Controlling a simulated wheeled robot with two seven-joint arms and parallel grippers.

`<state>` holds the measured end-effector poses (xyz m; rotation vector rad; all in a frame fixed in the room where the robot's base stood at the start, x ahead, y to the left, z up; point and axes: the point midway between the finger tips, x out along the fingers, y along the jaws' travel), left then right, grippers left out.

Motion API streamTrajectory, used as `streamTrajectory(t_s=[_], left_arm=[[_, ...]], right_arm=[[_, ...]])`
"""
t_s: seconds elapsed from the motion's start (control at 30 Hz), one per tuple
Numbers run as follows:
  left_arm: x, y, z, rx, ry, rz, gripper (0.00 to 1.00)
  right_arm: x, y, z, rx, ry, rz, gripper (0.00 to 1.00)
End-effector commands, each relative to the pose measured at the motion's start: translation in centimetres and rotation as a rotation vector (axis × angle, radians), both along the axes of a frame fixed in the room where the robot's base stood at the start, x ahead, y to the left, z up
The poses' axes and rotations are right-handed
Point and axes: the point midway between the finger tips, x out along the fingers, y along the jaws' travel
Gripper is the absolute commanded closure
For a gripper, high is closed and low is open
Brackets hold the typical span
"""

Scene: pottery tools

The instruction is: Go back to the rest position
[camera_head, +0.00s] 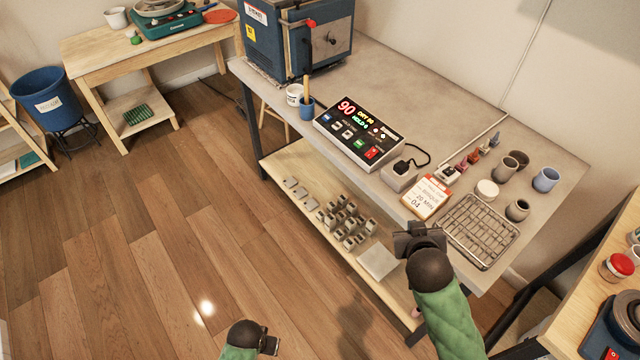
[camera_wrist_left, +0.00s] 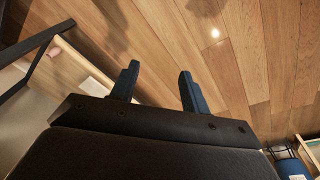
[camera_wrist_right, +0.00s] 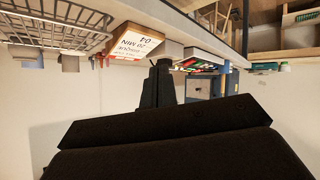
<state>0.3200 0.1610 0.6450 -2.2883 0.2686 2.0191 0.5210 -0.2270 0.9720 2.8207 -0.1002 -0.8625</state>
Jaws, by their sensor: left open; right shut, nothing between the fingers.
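My left gripper (camera_head: 269,344) is low at the bottom of the head view, over the wooden floor and away from the table. Its two fingers stand apart and empty in the left wrist view (camera_wrist_left: 158,85). My right gripper (camera_head: 419,232) is at the front edge of the grey table, near the wire rack and the orange-edged card. In the right wrist view its fingers (camera_wrist_right: 163,80) are together with nothing between them.
The grey table (camera_head: 420,95) holds a kiln (camera_head: 290,40), a control box (camera_head: 358,135), a card (camera_head: 428,196), a wire rack (camera_head: 480,230) and several cups. Small blocks (camera_head: 345,222) lie on the lower shelf. Open floor (camera_head: 150,250) is at left.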

Motion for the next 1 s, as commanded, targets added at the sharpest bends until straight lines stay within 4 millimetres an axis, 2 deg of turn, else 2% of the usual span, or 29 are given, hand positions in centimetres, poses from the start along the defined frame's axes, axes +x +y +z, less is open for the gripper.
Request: streamTrajectory(t_s=[0.03,0.2,0.4,0.7,1.0], left_arm=[[0.0,0.0,0.0,0.000,0.000,0.000,0.54],[0.0,0.0,0.0,0.000,0.000,0.000,0.54],[0.0,0.0,0.0,0.000,0.000,0.000,0.54],[0.0,0.0,0.0,0.000,0.000,0.000,0.54],[-0.2,0.1,-3.3,0.002,0.002,0.000,0.54]], right_arm=[[-2.1,-0.1,-1.5,0.015,0.086,-0.008,1.00],[-7.6,0.0,-4.6,0.041,0.309,0.002,1.00],[-12.3,0.5,-6.5,0.071,0.486,0.033,1.00],[-18.1,1.3,-7.9,0.112,0.681,0.090,1.00],[-17.1,1.8,-14.3,0.115,0.704,0.093,1.00]])
